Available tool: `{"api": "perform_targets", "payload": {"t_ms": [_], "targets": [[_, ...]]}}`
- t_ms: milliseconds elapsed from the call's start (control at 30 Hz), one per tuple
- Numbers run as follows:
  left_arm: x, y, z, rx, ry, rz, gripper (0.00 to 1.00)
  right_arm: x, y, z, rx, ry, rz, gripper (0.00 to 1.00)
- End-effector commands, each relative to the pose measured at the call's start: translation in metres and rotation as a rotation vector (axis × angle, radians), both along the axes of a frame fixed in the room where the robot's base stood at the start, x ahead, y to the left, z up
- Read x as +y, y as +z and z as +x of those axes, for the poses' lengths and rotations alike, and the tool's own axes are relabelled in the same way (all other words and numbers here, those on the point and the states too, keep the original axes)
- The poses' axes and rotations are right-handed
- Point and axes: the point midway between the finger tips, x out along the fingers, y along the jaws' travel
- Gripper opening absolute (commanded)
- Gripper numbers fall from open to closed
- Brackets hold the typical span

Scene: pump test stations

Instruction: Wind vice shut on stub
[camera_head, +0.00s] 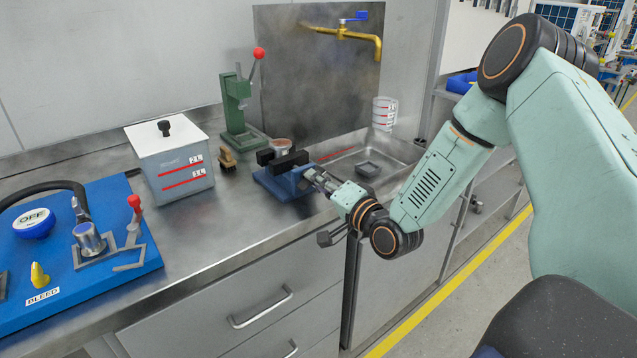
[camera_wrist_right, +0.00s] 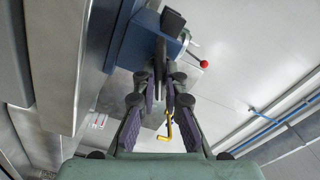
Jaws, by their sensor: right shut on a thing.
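The vice (camera_head: 285,184) has a blue body and two dark jaws, and stands near the bench's front edge beside the sink. Its blue body (camera_wrist_right: 145,42) and a dark jaw (camera_wrist_right: 173,20) show in the wrist view. My right gripper (camera_head: 315,180) is at the vice's front right side, shut on the vice handle, which is mostly hidden between the fingers. The fingers (camera_wrist_right: 163,82) are close together in the wrist view. I cannot make out the stub or the gap between the jaws clearly. My left gripper is out of view.
A green press (camera_head: 238,108) with a red-knobbed lever and a small brush (camera_head: 227,158) stand behind the vice. A white lidded tank (camera_head: 170,160) and blue control panel (camera_head: 75,250) are left. The sink (camera_head: 385,150), with a dark block (camera_head: 368,169), is right, under a brass tap (camera_head: 350,35).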

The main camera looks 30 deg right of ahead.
Motion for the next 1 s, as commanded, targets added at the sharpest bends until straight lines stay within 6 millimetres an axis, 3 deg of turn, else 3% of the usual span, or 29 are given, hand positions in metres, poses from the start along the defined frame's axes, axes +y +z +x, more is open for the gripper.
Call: {"api": "perform_targets", "payload": {"t_ms": [433, 467, 700, 1000], "targets": [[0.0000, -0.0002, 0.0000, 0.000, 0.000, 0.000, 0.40, 0.0008, 0.0023, 0.0011, -0.004, 0.004, 0.008, 0.00], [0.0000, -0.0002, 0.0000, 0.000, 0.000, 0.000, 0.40, 0.0008, 0.0023, 0.0011, -0.004, 0.004, 0.007, 0.13], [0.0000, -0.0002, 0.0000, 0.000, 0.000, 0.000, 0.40, 0.0006, 0.0015, 0.0007, -0.003, 0.003, 0.008, 0.33], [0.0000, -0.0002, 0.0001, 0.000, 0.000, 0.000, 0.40, 0.0000, 0.0007, -0.0004, 0.000, 0.000, 0.009, 0.33]]}}
